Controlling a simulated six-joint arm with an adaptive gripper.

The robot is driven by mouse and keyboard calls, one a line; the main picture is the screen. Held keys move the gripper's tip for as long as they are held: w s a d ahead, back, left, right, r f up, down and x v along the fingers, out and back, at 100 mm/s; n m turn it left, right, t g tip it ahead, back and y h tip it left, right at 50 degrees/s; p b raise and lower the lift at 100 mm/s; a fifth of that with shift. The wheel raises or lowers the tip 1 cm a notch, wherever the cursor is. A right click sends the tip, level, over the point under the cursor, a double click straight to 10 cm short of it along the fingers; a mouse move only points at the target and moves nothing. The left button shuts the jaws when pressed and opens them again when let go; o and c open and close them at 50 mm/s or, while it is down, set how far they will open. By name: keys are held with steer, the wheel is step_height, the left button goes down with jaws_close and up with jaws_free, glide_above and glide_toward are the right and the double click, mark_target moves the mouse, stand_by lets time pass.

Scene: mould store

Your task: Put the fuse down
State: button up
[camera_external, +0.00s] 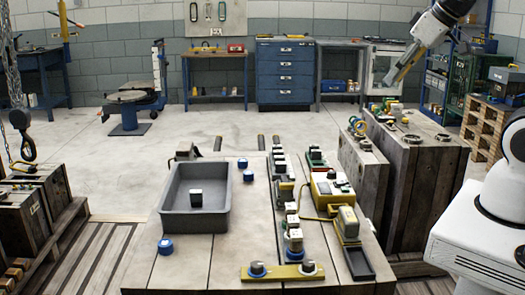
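My gripper (391,77) is raised at the upper right, tilted down and to the left, high above the wooden blocks. Its fingers are small and blurred, and I cannot tell whether they are open or hold anything. I cannot make out a fuse for certain. A small dark block with a light top (196,198) stands inside a grey tray (169,207) on the table. A row of small dark and light parts (292,222) runs along the table to the right of the tray.
Blue caps (165,246) lie around the tray. A yellow bar (283,273) with two round knobs lies at the front edge. A yellow device (330,189) and a dark holder (357,262) stand at the right. The pale table surface (235,235) between tray and row is mostly clear.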

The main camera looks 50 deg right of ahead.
steer(key=s+f+g, duration=0.1)
steer(key=s+f, duration=0.1)
steer(key=s, duration=0.8)
steer(key=shift+a+f+y, duration=0.2)
steer(key=shift+a+y, duration=0.1)
steer(key=shift+a, duration=0.15)
steer(key=shift+c, duration=1.1)
